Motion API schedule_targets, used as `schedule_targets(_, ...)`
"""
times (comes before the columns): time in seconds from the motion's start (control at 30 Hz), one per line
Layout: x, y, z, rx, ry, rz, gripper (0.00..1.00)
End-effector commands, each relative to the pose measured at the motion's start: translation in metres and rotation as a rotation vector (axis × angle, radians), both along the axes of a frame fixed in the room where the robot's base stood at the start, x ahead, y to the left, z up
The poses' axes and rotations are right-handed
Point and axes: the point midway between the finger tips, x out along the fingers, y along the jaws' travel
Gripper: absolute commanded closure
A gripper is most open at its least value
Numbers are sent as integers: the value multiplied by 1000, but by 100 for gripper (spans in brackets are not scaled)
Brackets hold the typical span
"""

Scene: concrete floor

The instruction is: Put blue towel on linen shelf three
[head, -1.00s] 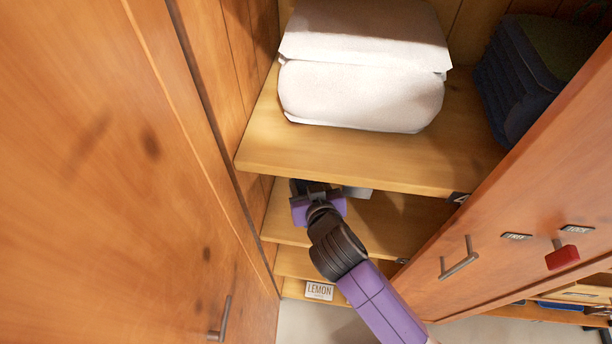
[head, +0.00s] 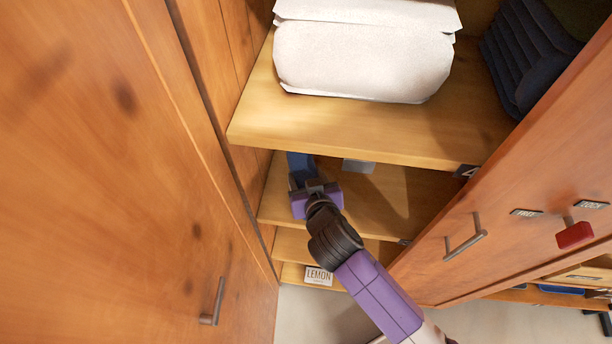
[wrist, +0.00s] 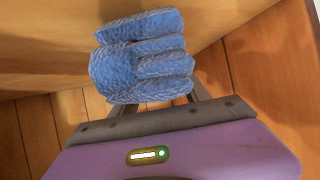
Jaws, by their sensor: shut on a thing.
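The blue towel (wrist: 143,60) is folded in several layers and held between the fingers of my gripper in the wrist view. In the head view my gripper (head: 309,183) reaches into the shelf below the one with white linens, at its left side. Part of the blue towel (head: 299,164) shows just beyond the fingers. Its far end is hidden under the upper shelf board. The shelf board (head: 385,200) around my gripper is mostly bare. I cannot tell whether the towel touches it.
White folded linens (head: 360,60) and dark blue folded cloth (head: 530,55) lie on the shelf above, marked 4 (head: 466,171). A grey flat item (head: 358,166) lies right of my gripper. Wooden doors flank the opening. A LEMON label (head: 318,276) sits lower down.

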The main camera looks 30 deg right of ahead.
Motion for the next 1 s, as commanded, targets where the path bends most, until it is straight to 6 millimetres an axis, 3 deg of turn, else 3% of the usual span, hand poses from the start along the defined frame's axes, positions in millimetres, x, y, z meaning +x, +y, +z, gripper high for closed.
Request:
schedule_targets(0.83,0,0,-12,0,-1,1,100)
schedule_targets(0.87,0,1,-11,0,-1,1,42)
schedule_targets(0.97,0,1,-11,0,-1,1,22)
schedule_targets(1.0,0,0,-11,0,-1,1,20)
